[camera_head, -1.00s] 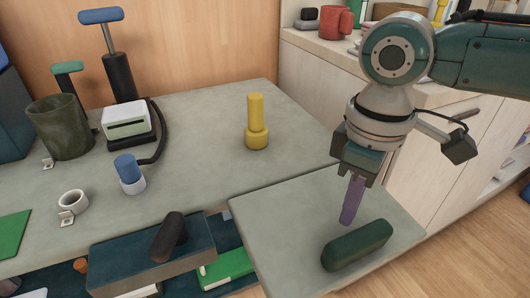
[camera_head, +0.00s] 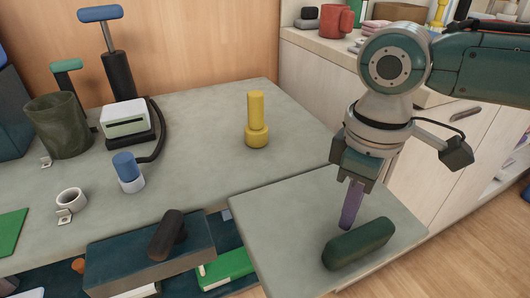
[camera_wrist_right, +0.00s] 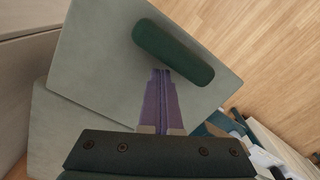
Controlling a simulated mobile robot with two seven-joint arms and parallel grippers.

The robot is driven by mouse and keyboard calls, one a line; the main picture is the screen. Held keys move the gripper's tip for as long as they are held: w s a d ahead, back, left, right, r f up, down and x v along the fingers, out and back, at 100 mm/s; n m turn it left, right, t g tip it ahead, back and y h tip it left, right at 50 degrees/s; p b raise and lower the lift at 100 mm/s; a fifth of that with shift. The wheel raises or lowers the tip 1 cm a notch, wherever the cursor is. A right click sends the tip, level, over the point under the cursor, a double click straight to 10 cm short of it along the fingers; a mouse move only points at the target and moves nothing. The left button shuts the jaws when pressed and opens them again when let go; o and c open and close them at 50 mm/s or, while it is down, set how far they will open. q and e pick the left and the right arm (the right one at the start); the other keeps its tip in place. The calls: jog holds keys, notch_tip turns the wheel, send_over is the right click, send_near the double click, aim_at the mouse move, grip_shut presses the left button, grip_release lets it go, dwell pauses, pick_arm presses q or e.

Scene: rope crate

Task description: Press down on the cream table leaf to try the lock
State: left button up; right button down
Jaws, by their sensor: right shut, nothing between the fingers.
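The table leaf (camera_head: 285,225), grey-cream, sticks out at the front right of the grey table in the head view and looks level. It fills the upper middle of the right wrist view (camera_wrist_right: 95,60). My right gripper (camera_head: 347,226) points down over the leaf, its purple fingers shut together and empty. The fingertips (camera_wrist_right: 161,73) are at or very near the leaf's surface, close to a dark green rounded block (camera_head: 358,244) lying on it. I cannot tell whether they touch the leaf. The lock is not seen. My left gripper is not in view.
The grey table (camera_head: 205,165) holds a yellow peg-like object (camera_head: 256,125), a blue-and-white cylinder (camera_head: 128,172), a white box-shaped device (camera_head: 125,118) and a dark cup (camera_head: 60,127). A dark box (camera_head: 130,262) sits below its front edge. A cabinet (camera_head: 440,150) stands behind the right arm.

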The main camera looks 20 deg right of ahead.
jog(key=shift+f+b, duration=0.35)
jog(key=shift+f, duration=0.3)
jog(key=shift+f+b, duration=0.4)
jog(key=shift+f, duration=0.25)
dwell(0.4)
jog(key=shift+f, duration=0.1)
dwell(0.5)
notch_tip(320, 180, up, 10)
jog(key=p, duration=1.1)
jog(key=shift+p, duration=0.4)
